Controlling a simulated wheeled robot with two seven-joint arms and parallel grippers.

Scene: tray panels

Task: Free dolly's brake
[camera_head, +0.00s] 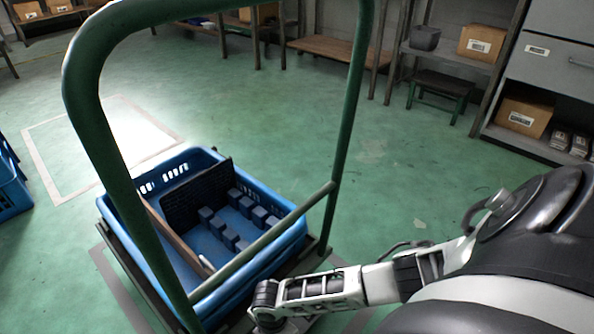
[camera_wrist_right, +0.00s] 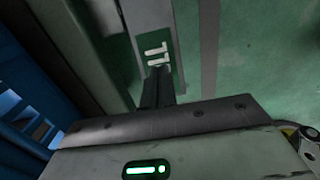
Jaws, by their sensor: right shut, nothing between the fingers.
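The dolly has a tall green tube handle (camera_head: 352,90) with a crossbar and carries a blue crate (camera_head: 285,243) holding several dark blue blocks and a black panel. My right arm reaches down to the dolly's near right corner, and its gripper is cut off or hidden at the bottom of the head view. In the right wrist view my right gripper (camera_wrist_right: 158,88) points down with its dark fingers shut and empty, low beside the dolly. My left gripper is not in view.
The green floor (camera_head: 385,160) to the right of the dolly is clear. Another blue crate (camera_head: 10,185) stands at the left edge. Shelves and a grey cabinet (camera_head: 555,65) with boxes line the back and right. In the wrist view, blue crate wall (camera_wrist_right: 30,90) is on the left.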

